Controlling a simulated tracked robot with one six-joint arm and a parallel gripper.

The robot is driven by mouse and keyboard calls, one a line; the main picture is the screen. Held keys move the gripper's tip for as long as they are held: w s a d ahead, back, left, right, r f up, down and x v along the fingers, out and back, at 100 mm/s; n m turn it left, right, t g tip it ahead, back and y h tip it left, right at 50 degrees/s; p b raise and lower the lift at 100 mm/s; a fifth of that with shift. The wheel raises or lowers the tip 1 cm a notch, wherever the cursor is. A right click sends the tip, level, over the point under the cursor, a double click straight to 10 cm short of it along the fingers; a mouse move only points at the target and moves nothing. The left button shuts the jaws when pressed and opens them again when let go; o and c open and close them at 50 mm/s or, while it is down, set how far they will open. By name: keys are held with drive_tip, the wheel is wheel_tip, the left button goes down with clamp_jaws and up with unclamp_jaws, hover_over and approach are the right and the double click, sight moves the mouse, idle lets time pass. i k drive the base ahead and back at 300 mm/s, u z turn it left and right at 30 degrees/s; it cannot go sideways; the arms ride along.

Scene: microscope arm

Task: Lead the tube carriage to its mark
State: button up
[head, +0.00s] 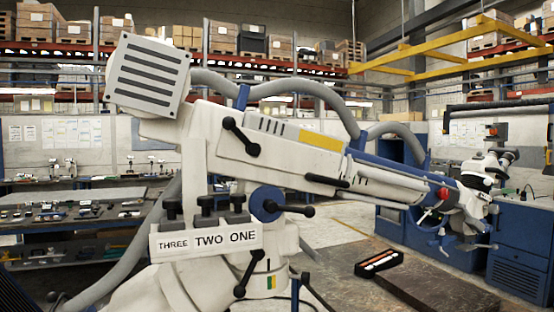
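A large white jointed microscope arm (280,150) spans the picture, sloping down from upper left to right. A white tube section (385,183) with blue rails lies along its right half. I cannot tell for sure which part is the tube carriage. A red round part (443,194) sits at the lower end, near a microscope head (488,172) with dark eyepieces. A yellow patch (321,141) is on the arm's side; I cannot tell whether it is the mark. Black ball levers (240,136) stick out. My gripper is not identifiable in this view.
Thick grey hoses arch over the arm. A dark tray (379,263) lies on a bench top at lower right. Cluttered workbenches (70,215) stand left, blue cabinets (520,250) right.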

sight(282, 164)
drive_tip(key=u, duration=0.05)
drive_tip(key=k, duration=0.3)
drive_tip(key=z, duration=0.2)
drive_tip(key=i, duration=0.4)
drive_tip(key=z, duration=0.6)
drive_tip(key=i, duration=1.65)
drive_tip(key=u, duration=0.5)
drive_tip(key=k, duration=0.5)
drive_tip(key=u, duration=0.45)
